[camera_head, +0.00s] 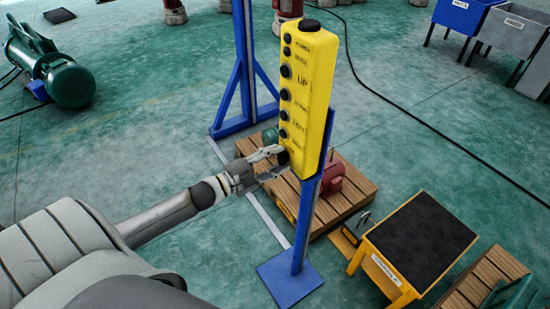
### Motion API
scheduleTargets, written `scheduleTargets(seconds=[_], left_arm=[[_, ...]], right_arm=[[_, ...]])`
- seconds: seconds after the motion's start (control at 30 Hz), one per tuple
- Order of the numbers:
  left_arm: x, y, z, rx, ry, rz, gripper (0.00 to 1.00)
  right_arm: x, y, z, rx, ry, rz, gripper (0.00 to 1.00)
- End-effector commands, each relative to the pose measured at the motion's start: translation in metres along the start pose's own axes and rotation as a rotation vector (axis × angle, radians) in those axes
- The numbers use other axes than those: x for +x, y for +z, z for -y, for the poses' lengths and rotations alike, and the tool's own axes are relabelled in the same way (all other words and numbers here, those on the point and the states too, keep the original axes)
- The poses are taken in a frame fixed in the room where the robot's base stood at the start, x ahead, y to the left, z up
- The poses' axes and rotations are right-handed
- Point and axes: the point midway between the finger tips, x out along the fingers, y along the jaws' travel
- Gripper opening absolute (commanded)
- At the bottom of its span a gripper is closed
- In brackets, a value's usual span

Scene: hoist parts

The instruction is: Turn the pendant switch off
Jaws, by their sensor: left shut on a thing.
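The yellow pendant (310,100) stands upright on a blue post with a square blue foot. Its face carries a column of several black buttons with labels, "UP" among them. My left gripper (277,163) reaches in from the left to the lowest black knob, the pendant switch (283,157), and is shut on it. The fingers partly hide the switch, and its turned position cannot be read. My right gripper is not in view.
A wooden pallet (352,200) with a red part (330,178) stands behind the post. A yellow stand with a black top (420,240) is at the lower right. A blue frame (243,70) rises behind the pendant. A green motor (55,70) lies far left. Floor between is clear.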

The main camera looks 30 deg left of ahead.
Motion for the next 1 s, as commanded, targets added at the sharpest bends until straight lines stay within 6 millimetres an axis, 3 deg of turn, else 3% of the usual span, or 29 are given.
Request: scheduleTargets(seconds=[0.47,0.5,0.63,1.0], left_arm=[[-0.0004,0.0008,-0.001,-0.015,0.002,0.002,0.15],[-0.0004,0.0008,-0.001,-0.015,0.002,0.002,0.44],[-0.0003,0.0006,-0.0009,-0.014,0.001,0.002,0.61],[-0.0023,0.0003,-0.0008,-0.012,0.001,0.001,0.61]], right_arm=[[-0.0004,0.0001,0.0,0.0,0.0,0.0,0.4],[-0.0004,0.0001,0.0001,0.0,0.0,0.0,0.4],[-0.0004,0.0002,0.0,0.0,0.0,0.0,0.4],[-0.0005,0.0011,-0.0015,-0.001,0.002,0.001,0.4]])
